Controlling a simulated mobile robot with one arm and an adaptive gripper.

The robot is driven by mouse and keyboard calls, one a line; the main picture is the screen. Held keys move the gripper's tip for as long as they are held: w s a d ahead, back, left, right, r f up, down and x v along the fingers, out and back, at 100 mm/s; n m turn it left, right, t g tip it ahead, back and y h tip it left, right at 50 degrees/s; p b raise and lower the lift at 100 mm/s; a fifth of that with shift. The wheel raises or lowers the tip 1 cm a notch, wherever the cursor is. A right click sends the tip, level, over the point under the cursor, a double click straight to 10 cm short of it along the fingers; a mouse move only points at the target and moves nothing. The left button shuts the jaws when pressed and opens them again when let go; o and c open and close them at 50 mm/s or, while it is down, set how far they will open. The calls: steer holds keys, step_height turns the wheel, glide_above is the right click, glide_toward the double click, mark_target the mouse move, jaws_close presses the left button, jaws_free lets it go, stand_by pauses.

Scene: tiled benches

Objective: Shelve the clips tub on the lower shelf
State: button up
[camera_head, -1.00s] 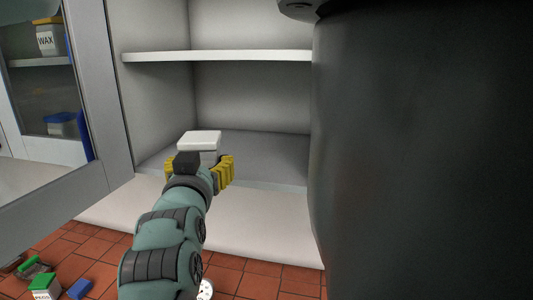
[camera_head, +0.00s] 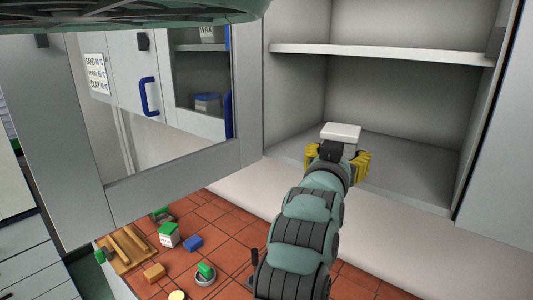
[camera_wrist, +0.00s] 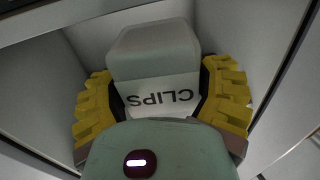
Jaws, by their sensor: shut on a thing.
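The clips tub is a pale tub with a white lid (camera_head: 341,131). In the wrist view the clips tub (camera_wrist: 158,90) shows its "CLIPS" label upside down between the yellow fingers. My gripper (camera_head: 338,158) is shut on it, one finger on each side; it also shows in the wrist view (camera_wrist: 160,108). The tub is at the front of the cupboard's lower shelf (camera_head: 415,180). I cannot tell whether its base touches the shelf; my gripper and arm hide its lower part in the head view.
An upper shelf (camera_head: 385,54) spans the cupboard above the tub. The lower shelf is bare right of and behind the tub. A glazed door (camera_head: 120,190) stands open at left.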

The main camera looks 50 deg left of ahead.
steer(key=shift+w+a, duration=0.2)
steer(key=shift+w, duration=0.65)
steer(key=shift+w+a, duration=0.15)
steer(key=shift+w, duration=0.75)
steer(key=shift+w+a, duration=0.2)
steer(key=shift+w, duration=0.65)
steer(key=shift+w+a+b, duration=0.25)
steer(key=shift+w+b, duration=0.25)
steer(key=shift+w, duration=0.55)
steer(key=shift+w+a+b, duration=0.25)
steer(key=shift+w+b, duration=0.25)
steer(key=shift+w, duration=0.5)
steer(key=shift+s+f+b, duration=0.1)
steer(key=shift+f+b, duration=0.25)
steer(key=shift+b, duration=0.1)
steer(key=shift+f+b, duration=0.3)
steer(key=shift+b, duration=0.1)
steer(key=o, duration=1.3)
steer(key=shift+v, duration=3.75)
steer(key=shift+a, duration=0.1)
